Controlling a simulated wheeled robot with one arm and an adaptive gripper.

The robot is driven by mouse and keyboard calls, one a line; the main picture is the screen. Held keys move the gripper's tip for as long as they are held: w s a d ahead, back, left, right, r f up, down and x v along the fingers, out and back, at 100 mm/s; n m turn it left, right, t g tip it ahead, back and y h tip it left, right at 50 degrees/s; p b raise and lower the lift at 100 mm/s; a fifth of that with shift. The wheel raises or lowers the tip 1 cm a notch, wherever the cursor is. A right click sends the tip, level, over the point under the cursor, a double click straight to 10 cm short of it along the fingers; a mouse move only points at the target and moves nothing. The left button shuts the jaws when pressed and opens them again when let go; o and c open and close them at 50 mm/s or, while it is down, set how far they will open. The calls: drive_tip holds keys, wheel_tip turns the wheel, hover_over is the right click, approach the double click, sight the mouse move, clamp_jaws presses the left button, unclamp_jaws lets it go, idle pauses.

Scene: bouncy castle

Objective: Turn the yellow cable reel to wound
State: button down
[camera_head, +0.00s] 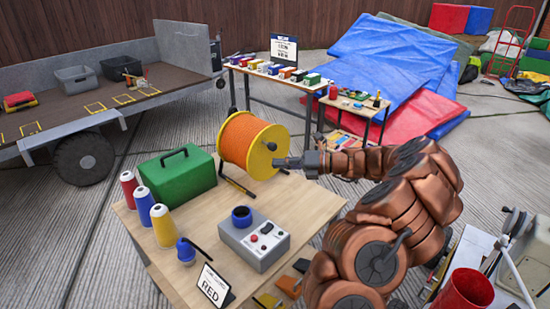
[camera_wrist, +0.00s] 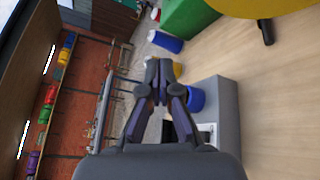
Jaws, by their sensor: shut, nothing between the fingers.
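The yellow cable reel (camera_head: 270,146) stands upright on a stand on the wooden table, with orange cable (camera_head: 236,138) around its drum. A dark knob (camera_head: 271,146) shows on its near yellow face. My gripper (camera_head: 281,163) is at the reel's right side, its fingertips in front of or close to the yellow face; I cannot tell whether they touch it. The fingers (camera_wrist: 158,85) are closed together with nothing between them. In the wrist view, part of the yellow reel rim (camera_wrist: 262,6) shows at the top right edge.
A green case (camera_head: 178,184) stands left of the reel. A grey control box (camera_head: 254,240) and a sign reading RED (camera_head: 214,286) are at the front.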

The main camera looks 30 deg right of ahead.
sight(259, 148)
drive_tip(key=d+f+m+t+h, duration=0.1)
drive_tip(key=d+f+m+t, duration=0.15)
drive_tip(key=d, duration=0.35)
drive_tip(key=w+a, duration=0.2)
drive_tip(key=w, duration=0.6)
drive_tip(key=shift+w+a+m+g+b, duration=0.2)
drive_tip(key=shift+m+g+b, duration=0.15)
drive_tip(key=shift+m+g, duration=0.1)
drive_tip(key=shift+f, duration=0.1)
